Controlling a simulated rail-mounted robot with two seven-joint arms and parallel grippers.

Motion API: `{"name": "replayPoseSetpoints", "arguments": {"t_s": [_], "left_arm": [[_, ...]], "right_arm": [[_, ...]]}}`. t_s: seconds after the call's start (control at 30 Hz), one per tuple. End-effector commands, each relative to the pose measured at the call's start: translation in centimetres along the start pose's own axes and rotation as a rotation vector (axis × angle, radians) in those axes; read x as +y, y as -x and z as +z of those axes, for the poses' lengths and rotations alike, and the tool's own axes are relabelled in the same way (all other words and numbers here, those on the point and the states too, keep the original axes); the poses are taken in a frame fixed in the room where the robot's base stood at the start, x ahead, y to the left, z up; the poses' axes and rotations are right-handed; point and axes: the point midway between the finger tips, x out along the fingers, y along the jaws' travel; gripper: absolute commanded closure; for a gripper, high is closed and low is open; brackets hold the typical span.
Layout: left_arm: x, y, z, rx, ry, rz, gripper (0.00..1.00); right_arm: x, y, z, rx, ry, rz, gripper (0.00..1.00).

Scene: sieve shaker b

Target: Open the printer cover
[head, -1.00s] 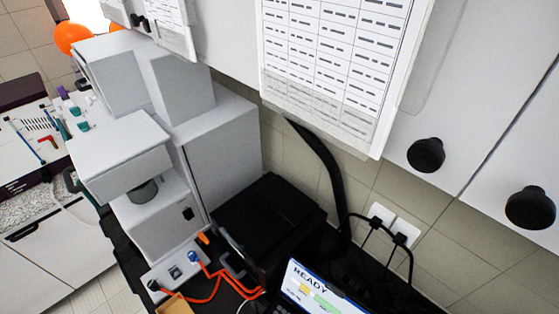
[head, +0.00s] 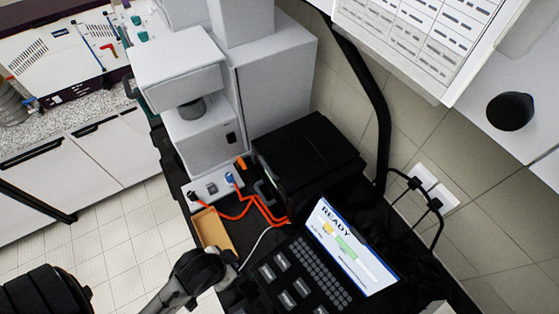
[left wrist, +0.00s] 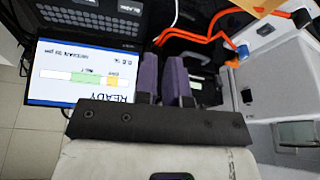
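The black box-shaped unit (head: 310,160), which I take to be the printer, stands on the dark bench between the white instrument and the tiled wall. Its top looks closed in the head view. A grey loop-shaped handle (head: 265,193) shows at its front left. In the left wrist view, my left gripper (left wrist: 164,72) has its two purple fingers close together, with nothing visible between them. Dark equipment lies beyond the fingertips. I cannot tell whether they touch it. In the head view, part of my arm shows at the bottom left. My right gripper is not in view.
A screen reading READY (head: 350,247) with a keypad (head: 300,278) stands in front of the black unit. Orange cables (head: 250,207) run beside it. A white instrument (head: 200,130) is to the left, with a tan tray (head: 213,232) before it.

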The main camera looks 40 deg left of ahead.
Motion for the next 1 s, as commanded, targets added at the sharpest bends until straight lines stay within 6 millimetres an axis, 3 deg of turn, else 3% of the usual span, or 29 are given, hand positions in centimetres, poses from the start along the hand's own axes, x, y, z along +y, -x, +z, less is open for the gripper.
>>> {"name": "replayPoseSetpoints", "arguments": {"t_s": [0.13, 0.27, 0.47, 0.57, 0.8, 1.0], "left_arm": [[-1.0, -2.3, -0.5, 0.029, -0.028, -0.028, 0.75], [-4.4, -4.9, -1.2, 0.05, -0.108, -0.118, 0.73], [-11.5, -10.7, -0.8, -0.034, -0.208, -0.274, 0.73], [-15.6, -13.8, -1.7, -0.005, -0.259, -0.337, 0.73], [-21.9, -17.7, -5.5, 0.2, -0.473, -0.398, 0.73], [-24.6, -18.9, -8.7, 0.454, -0.723, -0.435, 0.73]], "right_arm": [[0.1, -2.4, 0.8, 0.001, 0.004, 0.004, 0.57], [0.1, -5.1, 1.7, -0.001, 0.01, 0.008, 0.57], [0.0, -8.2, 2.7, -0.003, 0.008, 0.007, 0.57], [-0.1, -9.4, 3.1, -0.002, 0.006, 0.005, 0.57], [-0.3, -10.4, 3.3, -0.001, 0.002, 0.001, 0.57], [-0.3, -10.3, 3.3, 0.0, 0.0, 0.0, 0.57]]}}
